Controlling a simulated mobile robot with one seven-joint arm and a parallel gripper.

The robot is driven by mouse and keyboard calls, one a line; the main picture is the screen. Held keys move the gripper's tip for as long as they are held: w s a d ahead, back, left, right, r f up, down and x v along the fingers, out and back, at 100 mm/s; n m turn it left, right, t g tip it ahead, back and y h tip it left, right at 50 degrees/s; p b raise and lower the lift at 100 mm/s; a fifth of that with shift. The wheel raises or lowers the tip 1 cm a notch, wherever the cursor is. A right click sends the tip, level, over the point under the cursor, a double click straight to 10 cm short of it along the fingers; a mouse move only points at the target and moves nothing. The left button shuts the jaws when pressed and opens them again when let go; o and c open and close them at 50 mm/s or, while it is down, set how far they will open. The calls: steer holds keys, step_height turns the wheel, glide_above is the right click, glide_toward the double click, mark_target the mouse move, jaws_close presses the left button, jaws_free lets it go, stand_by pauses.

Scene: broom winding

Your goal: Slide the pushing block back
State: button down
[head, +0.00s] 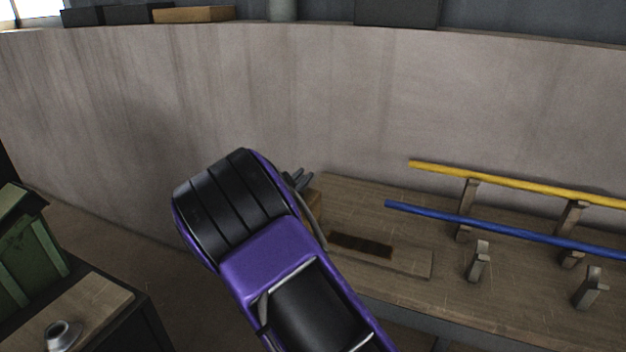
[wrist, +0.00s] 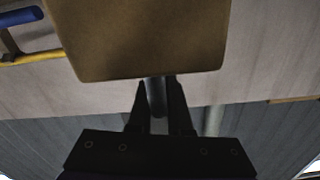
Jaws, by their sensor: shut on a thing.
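The pushing block (wrist: 140,40) is a brown wooden block that fills the upper part of the wrist view. A grey rod-like handle (wrist: 155,98) shows at its near edge, between my fingers. My gripper (wrist: 158,92) is shut on this handle. In the head view my gripper (head: 299,181) is at the left end of the workbench, mostly behind my purple and black arm. A small part of the block (head: 314,203) shows beside it; the rest is hidden. A flat wooden board (head: 412,263) with a dark slot (head: 361,244) lies on the bench to the right of the block.
The wooden workbench (head: 350,195) carries a yellow pole (head: 515,182) and a blue pole (head: 500,227) above upright wooden supports (head: 479,262). A curved grey wall (head: 330,100) stands behind. A green box (head: 30,245) and a side table (head: 95,305) with a metal part are at left.

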steer(key=shift+w+a+r, duration=0.1)
steer(key=shift+w+a, duration=0.1)
steer(key=shift+a, duration=0.65)
steer(key=c, duration=0.8)
jaws_free()
steer(key=shift+a, duration=0.1)
steer(key=shift+c, duration=0.2)
steer(key=shift+s, duration=0.2)
steer(key=p+v, duration=0.1)
steer(key=v, duration=1.6)
